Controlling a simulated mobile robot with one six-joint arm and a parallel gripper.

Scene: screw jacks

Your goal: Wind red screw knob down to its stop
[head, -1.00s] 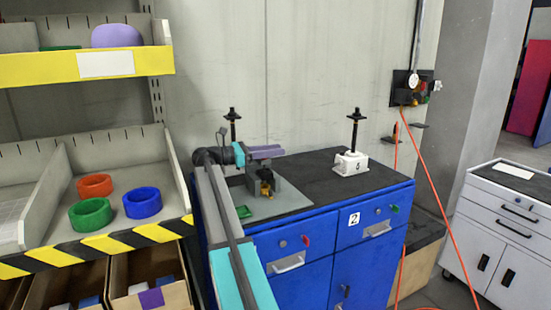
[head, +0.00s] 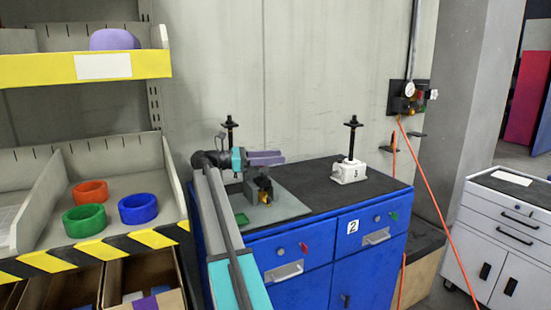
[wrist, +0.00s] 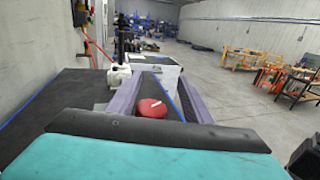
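The red knob (wrist: 152,108) with a white mark shows in the wrist view, between the two purple fingers of my gripper (wrist: 160,88). The fingers stand apart, with a gap visible on the knob's right; contact on its left cannot be told. In the head view my gripper (head: 268,158) lies level, fingers pointing right, above a dark jack body (head: 262,184) with a brass-coloured part. The red knob is hidden there. The dark jack stands on a grey plate (head: 290,207) on the blue cabinet's top.
A white block (head: 348,173) with a black post stands on the dark cabinet top (head: 320,186) to the right. Another black post (head: 229,135) rises behind my gripper. A shelf with coloured rings (head: 138,208) is at left. A white drawer cart (head: 500,225) is at right.

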